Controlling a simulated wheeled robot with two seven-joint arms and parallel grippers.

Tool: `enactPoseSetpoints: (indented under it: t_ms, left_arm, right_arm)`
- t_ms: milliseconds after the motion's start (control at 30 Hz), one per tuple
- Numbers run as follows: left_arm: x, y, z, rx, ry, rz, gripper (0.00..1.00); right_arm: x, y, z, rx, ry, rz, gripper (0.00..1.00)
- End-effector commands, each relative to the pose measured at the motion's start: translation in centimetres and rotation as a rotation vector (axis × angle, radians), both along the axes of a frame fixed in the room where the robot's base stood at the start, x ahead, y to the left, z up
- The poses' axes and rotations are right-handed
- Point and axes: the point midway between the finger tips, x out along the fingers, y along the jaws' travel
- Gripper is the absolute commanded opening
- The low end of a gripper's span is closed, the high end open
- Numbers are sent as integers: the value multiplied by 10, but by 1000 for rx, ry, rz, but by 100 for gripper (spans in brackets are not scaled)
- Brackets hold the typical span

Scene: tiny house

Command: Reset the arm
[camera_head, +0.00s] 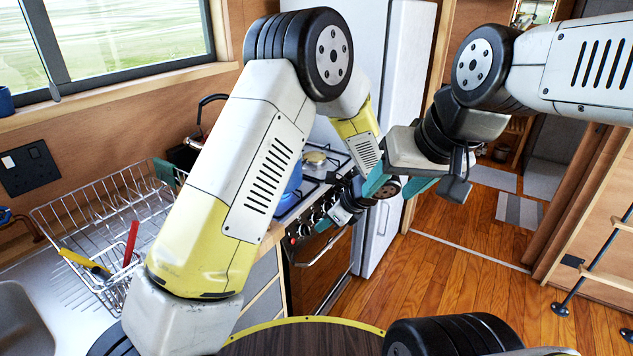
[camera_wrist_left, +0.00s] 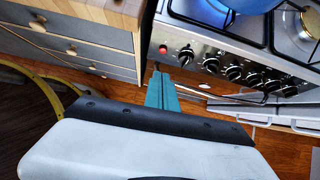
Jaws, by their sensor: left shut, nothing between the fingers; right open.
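My left gripper (camera_head: 325,224) hangs in front of the stove's knob panel in the head view, partly hidden behind my own left arm. In the left wrist view its teal fingers (camera_wrist_left: 161,92) are pressed together with nothing between them, pointing at the stove front near the red knob. I cannot tell whether they touch it. My right gripper (camera_head: 398,184) is at the centre of the head view, its teal fingers apart and empty. It overlaps the view of the left wrist. My left arm is raised and bent at the elbow; my right arm reaches in from the right.
The stove (camera_head: 318,270) stands beside wooden-topped drawers (camera_wrist_left: 75,50). A blue pot (camera_head: 290,190) sits on it. A dish rack (camera_head: 75,228) with red and yellow utensils is at left. A white fridge (camera_head: 395,110) stands behind. The wooden floor (camera_head: 450,270) is open at right, near a ladder (camera_head: 598,262).

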Motion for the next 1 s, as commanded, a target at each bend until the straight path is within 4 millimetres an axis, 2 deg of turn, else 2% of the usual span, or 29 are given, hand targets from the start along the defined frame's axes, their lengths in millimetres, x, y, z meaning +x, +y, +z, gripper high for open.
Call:
enactPoseSetpoints:
  t_ms: [100, 233, 500, 800, 1000]
  left_arm:
    - [-3, 24, 34, -89, -37, 137, 0]
    - [-17, 61, 83, -239, -92, 367, 0]
    - [-71, 128, 166, -564, -211, 857, 0]
    - [-148, 177, 229, -940, -337, 1367, 0]
    - [-196, 190, 254, -1185, -400, 1656, 0]
  right_arm:
    - [0, 0, 0, 0, 0, 0, 55]
    - [0, 0, 0, 0, 0, 0, 55]
    - [0, 0, 0, 0, 0, 0, 55]
    - [0, 0, 0, 0, 0, 0, 55]
    - [0, 0, 0, 0, 0, 0, 55]
